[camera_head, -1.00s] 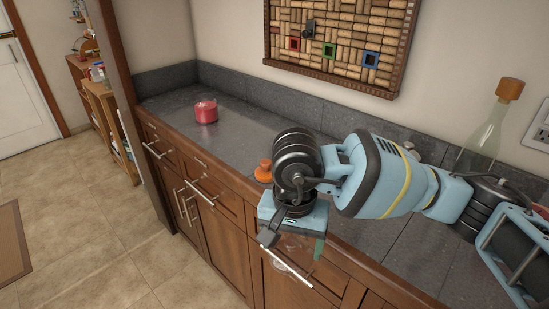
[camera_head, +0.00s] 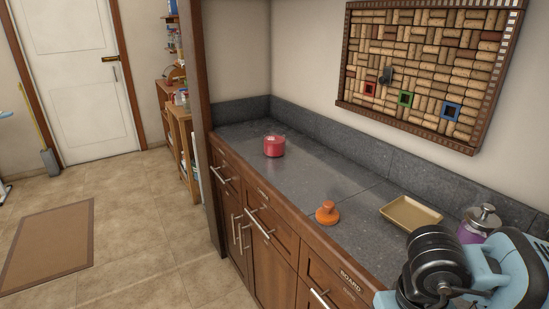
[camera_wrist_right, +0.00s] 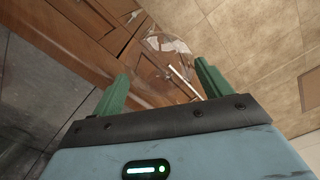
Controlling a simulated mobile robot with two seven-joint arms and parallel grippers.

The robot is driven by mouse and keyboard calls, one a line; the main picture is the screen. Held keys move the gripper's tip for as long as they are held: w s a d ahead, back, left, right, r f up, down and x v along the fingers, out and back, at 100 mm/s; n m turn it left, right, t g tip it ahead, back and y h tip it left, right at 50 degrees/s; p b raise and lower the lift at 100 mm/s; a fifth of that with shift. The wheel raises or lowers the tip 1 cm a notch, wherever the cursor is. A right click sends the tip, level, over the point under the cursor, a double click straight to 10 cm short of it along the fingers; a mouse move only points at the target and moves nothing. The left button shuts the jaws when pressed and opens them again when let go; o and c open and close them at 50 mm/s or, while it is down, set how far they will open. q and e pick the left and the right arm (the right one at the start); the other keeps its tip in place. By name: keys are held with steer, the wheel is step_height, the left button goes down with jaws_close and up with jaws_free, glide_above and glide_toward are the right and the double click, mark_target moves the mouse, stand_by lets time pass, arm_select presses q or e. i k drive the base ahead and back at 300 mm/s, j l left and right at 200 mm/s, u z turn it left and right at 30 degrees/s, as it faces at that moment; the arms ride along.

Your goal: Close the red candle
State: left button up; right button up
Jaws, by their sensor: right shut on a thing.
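The red candle (camera_head: 274,146) stands upright on the far part of the dark grey counter in the head view, in a short glass jar. In the right wrist view my right gripper (camera_wrist_right: 162,72) has its green fingers on either side of a clear glass piece (camera_wrist_right: 168,44) and is shut on it. The piece looks like a glass lid, but its full shape is hard to make out. It is over the front of the wooden cabinets, away from the candle. In the head view my right arm shows at the lower right, its fingers hidden. My left gripper is in neither view.
An orange knobbed object (camera_head: 327,213) sits near the counter's front edge. A tan tray (camera_head: 411,213) and a metal-topped purple jar (camera_head: 478,224) stand further right. A corkboard (camera_head: 430,70) hangs on the wall. The counter between candle and orange object is clear.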

mark_target(273, 138)
steer(key=i+j+z, duration=0.15)
steer(key=j, duration=0.2)
steer(key=i+j+z, duration=0.1)
steer(key=i+j, duration=0.15)
steer(key=j, duration=0.15)
steer(key=i+j+z, duration=0.15)
steer(key=j, duration=0.2)
steer(key=i+j+z, duration=0.1)
steer(key=j, duration=0.35)
steer(key=i+j+z, duration=0.15)
steer(key=j, duration=0.25)
steer(key=i+j+z, duration=0.15)
steer(key=j, duration=0.3)
